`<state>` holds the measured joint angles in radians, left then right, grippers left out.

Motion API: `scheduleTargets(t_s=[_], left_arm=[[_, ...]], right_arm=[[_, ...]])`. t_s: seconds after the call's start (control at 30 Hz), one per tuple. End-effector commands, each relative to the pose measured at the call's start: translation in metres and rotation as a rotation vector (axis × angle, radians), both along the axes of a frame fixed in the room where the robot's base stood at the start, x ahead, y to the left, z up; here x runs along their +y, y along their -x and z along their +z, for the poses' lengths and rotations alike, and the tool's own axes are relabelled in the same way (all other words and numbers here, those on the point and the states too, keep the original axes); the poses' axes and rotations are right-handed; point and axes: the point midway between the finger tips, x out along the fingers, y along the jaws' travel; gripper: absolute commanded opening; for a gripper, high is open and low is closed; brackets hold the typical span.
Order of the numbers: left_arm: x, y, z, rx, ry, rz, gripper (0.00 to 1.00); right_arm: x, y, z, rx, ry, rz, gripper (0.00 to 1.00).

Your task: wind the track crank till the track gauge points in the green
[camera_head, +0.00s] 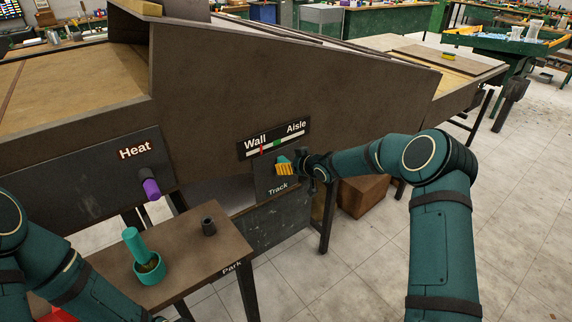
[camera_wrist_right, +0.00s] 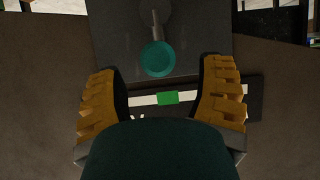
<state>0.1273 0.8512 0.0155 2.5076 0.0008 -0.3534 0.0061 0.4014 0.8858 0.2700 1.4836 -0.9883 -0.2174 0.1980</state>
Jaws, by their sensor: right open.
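The track gauge (camera_head: 274,141) is a dark plate with a white strip marked Wall and Aisle. Its red needle (camera_head: 262,150) stands on the Wall side, left of the green band (camera_head: 278,142). The green band also shows in the right wrist view (camera_wrist_right: 168,98). The track crank's teal round knob (camera_wrist_right: 157,59) lies between the spread fingers in that view, with clear gaps on both sides. My right gripper (camera_head: 285,168) is open at the Track panel, its orange fingers partly covering the crank. My left arm shows at the lower left; its gripper is out of frame.
A purple handle (camera_head: 151,188) sticks out under the Heat label. A brown box (camera_head: 363,196) stands on the floor. Floor at right is clear.

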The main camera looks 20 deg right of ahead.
Motion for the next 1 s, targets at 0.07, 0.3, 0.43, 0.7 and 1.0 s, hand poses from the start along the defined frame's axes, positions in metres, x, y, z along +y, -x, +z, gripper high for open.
scheduleTargets(t_s=[0.07, 0.3, 0.43, 0.7, 1.0], left_arm=[[0.0, 0.0, 0.0, 0.001, 0.0, 0.0, 0.0], [0.0, 0.0, 0.0, 0.0, 0.0, 0.0, 0.0], [0.0, 0.0, 0.0, 0.0, 0.0, 0.0, 0.0], [0.0, 0.0, 0.0, 0.0, 0.0, 0.0, 0.0], [0.0, 0.0, 0.0, 0.0, 0.0, 0.0, 0.0]], right_arm=[[0.005, -0.01, -0.007, 0.0, 0.0, 0.001, 0.68], [0.01, -0.026, -0.015, 0.0, 0.0, 0.001, 0.68], [0.01, -0.028, -0.016, 0.0, 0.001, 0.0, 0.68], [0.01, -0.028, -0.016, 0.001, 0.001, 0.0, 0.56], [0.011, -0.028, -0.016, 0.0, 0.001, 0.0, 0.01]])
